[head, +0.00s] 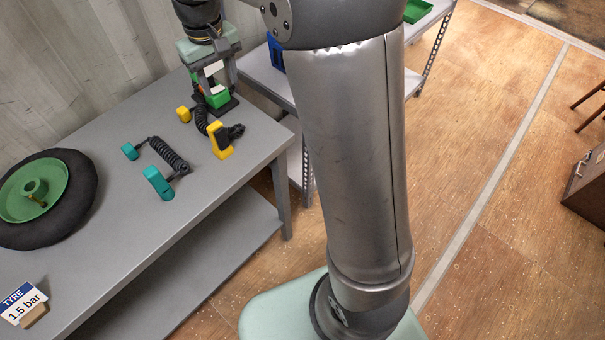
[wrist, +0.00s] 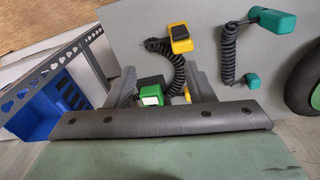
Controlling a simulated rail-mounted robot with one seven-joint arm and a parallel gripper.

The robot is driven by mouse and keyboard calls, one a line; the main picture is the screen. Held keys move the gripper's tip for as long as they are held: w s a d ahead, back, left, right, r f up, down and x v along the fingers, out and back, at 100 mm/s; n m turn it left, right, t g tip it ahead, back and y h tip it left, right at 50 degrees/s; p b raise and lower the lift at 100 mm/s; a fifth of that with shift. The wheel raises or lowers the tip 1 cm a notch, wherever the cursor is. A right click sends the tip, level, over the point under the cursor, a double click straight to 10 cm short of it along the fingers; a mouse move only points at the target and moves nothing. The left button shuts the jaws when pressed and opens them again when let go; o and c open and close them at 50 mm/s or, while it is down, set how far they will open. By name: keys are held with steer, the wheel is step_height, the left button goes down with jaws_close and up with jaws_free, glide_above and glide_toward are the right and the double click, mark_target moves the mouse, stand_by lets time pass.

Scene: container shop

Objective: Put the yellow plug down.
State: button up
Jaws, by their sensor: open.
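A yellow plug (head: 221,140) lies on the grey workbench (head: 118,185), joined by a black coiled cable to a smaller yellow end (head: 183,114). In the wrist view the large yellow plug (wrist: 180,38) is beyond my fingers, and the small yellow end (wrist: 187,93) shows beside the right finger. My gripper (head: 217,90) points down over the bench's far end. Its jaws are apart in the wrist view (wrist: 165,84), around or just above a green, white and black item (wrist: 150,96); contact cannot be told. The yellow plug is outside the jaws.
A teal plug (head: 158,182) with its own coiled cable lies nearby on the bench. A black tyre on a green wheel (head: 75,205) and a "TYRE 1.5 bar" sign (head: 22,304) are at left. A metal shelf holds a blue bin (wrist: 42,115).

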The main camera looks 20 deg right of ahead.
steer(key=s+d+f+m, duration=0.1)
steer(key=s+d+f, duration=0.1)
steer(key=s, duration=0.7)
steer(key=s+d+f+m, duration=0.1)
steer(key=s+d+f, duration=0.1)
steer(key=s, duration=0.6)
steer(key=s+d+f, duration=0.1)
steer(key=s+d, duration=0.3)
steer(key=s, duration=0.5)
steer(key=shift+s+f+m, duration=0.35)
steer(key=shift+f+m, duration=0.05)
